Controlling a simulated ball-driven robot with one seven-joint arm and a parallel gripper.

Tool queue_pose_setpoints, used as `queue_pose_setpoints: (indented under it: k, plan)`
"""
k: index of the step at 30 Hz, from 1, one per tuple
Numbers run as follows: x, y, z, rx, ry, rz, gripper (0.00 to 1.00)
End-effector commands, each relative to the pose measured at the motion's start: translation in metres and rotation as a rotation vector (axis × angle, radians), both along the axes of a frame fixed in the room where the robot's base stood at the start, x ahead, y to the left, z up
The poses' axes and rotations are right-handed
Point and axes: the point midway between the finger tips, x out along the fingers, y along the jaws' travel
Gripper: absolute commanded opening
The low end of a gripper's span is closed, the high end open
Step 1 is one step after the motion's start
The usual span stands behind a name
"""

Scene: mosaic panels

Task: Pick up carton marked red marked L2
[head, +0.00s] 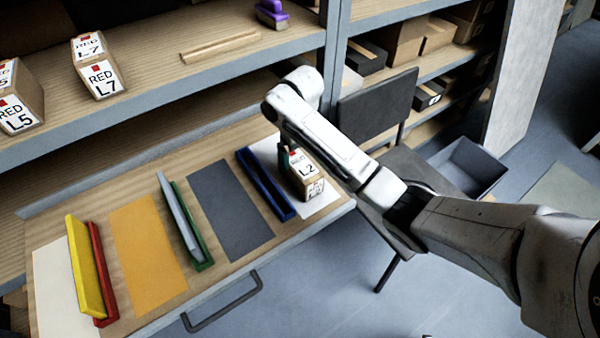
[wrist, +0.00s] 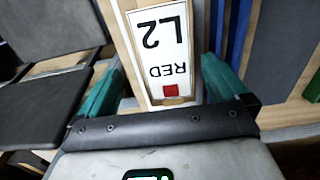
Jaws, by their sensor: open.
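The carton (head: 306,181) marked RED L2 stands on a white panel (head: 265,147) at the right end of the wooden surface. It is a brown box with white labels and a red square. In the wrist view the carton's label (wrist: 160,45) appears upside down, between the two teal fingers of my gripper (wrist: 161,65). The fingers are open, one on each side of the carton. In the head view my gripper (head: 285,154) is at the carton's upper left, partly hidden by my arm. I cannot tell whether either finger touches the carton.
A blue tray (head: 265,184) lies just left of the carton. Green (head: 200,252), red (head: 103,275) and yellow (head: 85,265) pieces lie farther left. Cartons L7 (head: 97,67) and L5 (head: 20,98) stand on the shelf above. A dark chair (head: 378,110) stands behind my arm.

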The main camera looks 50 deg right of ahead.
Motion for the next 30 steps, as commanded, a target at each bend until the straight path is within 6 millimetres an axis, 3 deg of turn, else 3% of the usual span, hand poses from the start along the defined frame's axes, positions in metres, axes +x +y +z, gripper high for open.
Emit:
queue_pose_setpoints:
  k: [5, 15, 23, 30]
  plan:
    - [-0.002, 0.003, -0.011, 0.0, 0.0, 0.001, 1.0]
    - [-0.006, 0.01, -0.053, -0.001, 0.0, 0.001, 1.0]
    - [-0.006, 0.01, -0.056, -0.001, -0.002, 0.001, 1.0]
    - [-0.006, 0.01, -0.055, -0.001, -0.002, 0.002, 0.79]
